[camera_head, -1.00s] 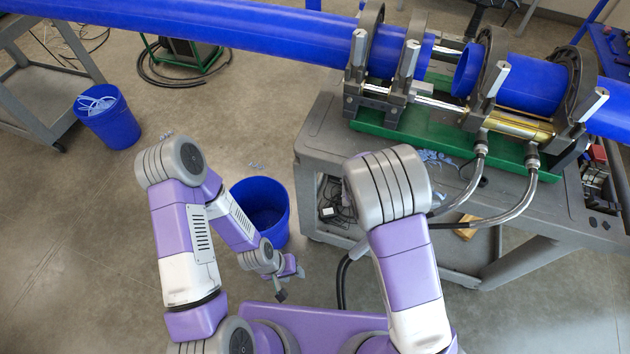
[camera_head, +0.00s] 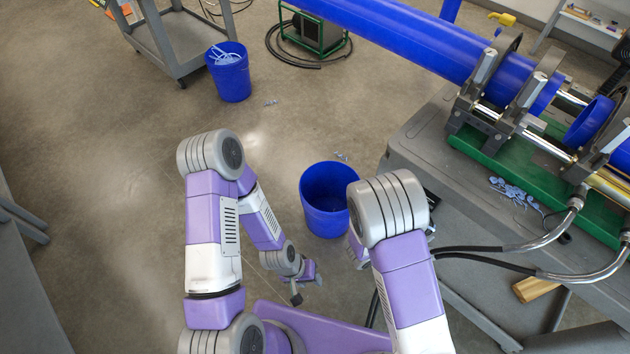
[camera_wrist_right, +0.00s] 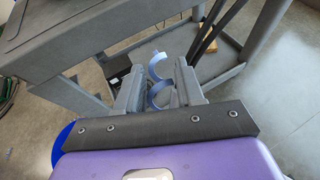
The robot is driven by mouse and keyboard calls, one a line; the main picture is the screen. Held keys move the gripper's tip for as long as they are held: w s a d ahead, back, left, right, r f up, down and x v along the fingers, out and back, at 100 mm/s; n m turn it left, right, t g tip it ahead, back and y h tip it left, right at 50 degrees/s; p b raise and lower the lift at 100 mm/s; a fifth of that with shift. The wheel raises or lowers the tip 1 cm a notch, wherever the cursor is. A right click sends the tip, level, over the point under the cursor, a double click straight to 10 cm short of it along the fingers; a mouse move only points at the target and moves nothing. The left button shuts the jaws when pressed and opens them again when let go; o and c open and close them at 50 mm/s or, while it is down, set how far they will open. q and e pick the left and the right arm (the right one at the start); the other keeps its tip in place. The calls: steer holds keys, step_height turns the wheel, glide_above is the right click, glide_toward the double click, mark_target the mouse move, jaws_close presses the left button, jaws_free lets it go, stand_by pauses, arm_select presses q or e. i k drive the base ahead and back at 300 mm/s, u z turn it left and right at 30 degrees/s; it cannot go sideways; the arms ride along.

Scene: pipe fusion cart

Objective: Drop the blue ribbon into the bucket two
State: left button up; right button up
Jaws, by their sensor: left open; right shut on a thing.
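In the right wrist view a curled light-blue ribbon (camera_wrist_right: 158,94) sits between the fingers of my right gripper (camera_wrist_right: 159,88), which is shut on it. In the head view the right gripper is hidden behind its own arm. My left gripper (camera_head: 308,286) is open and empty, low in front of the near bucket. The near blue bucket (camera_head: 325,222) stands on the floor at centre and looks empty. A far blue bucket (camera_head: 229,84) by the grey table holds pale ribbons. No number shows on either bucket. A blue edge (camera_wrist_right: 62,145) at the lower left of the wrist view looks like a bucket.
The grey cart (camera_head: 430,150) with the green pipe machine (camera_head: 510,160) stands at right, blue shavings (camera_head: 515,192) on its top. Black hoses (camera_head: 480,250) run from it towards my right arm. A grey table (camera_head: 165,35) is at upper left. Open floor lies at left.

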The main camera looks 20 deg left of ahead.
mark_target(325, 207)
steer(key=u, duration=0.75)
steer(key=k, duration=1)
steer(key=u, duration=1.05)
steer(key=i, duration=2.45)
steer(key=z, duration=0.9)
steer(key=i, duration=1.1)
steer(key=z, duration=1.6)
steer(key=i, duration=0.5)
steer(key=z, duration=0.4)
